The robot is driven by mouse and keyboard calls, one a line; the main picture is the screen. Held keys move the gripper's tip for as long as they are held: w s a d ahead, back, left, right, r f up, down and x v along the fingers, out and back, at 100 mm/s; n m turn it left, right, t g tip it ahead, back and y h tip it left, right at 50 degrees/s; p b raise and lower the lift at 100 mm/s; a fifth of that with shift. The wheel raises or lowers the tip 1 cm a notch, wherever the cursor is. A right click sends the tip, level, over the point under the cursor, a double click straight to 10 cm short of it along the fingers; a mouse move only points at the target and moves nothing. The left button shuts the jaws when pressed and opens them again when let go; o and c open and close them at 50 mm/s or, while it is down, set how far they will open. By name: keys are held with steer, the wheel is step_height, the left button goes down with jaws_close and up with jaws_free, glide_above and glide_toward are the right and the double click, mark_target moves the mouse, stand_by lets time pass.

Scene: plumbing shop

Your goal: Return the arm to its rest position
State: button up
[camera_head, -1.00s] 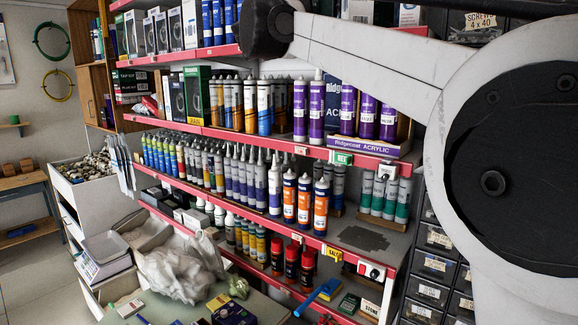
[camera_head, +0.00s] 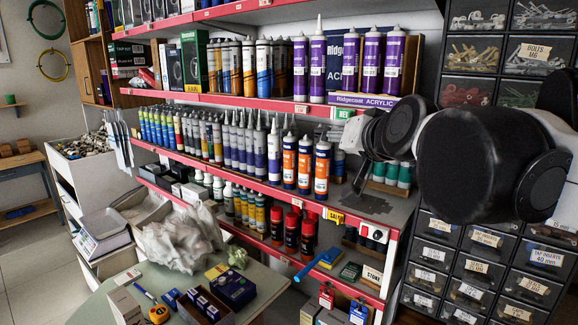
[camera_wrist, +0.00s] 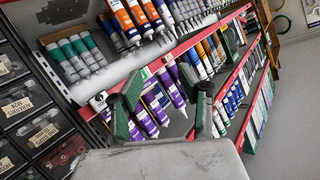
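My arm reaches in from the right edge in the head view, its large dark joint (camera_head: 470,165) in front of the drawer cabinet. My gripper (camera_head: 362,170) points toward the shelves, appearing in front of the teal-labelled tubes (camera_head: 404,174) at the right end of the middle shelf. In the wrist view my gripper (camera_wrist: 165,97) has its two dark fingers spread apart, with nothing visible held between them. Purple tubes (camera_wrist: 150,112) show behind and between the fingers. Whether the gripper touches anything on the shelf cannot be told.
Red-edged shelves (camera_head: 250,103) hold rows of sealant tubes close to the gripper. A drawer cabinet (camera_head: 478,238) of small parts stands behind the arm at right. A counter (camera_head: 262,292) with boxes and a tape measure (camera_head: 158,314) lies low in front. Open floor shows at left.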

steer(key=s+d+f+g+h+b, duration=0.1)
steer(key=s+d+f+g, duration=0.1)
steer(key=s+f, duration=0.5)
steer(key=s+d+f+n+g+h+b, duration=0.1)
steer(key=s+d+f, duration=0.3)
steer(key=f, duration=1)
steer(key=s+d+f+g+h+b, duration=0.1)
steer(key=s+d+f+g, duration=0.3)
steer(key=s+f, duration=0.6)
steer(key=shift+s+f+n+h+b, duration=0.15)
steer(key=shift+s+n+h+b, duration=0.2)
steer(key=shift+s, duration=0.2)
step_height(320, 180, up, 11)
steer(key=p, duration=1.1)
steer(key=shift+r, duration=0.2)
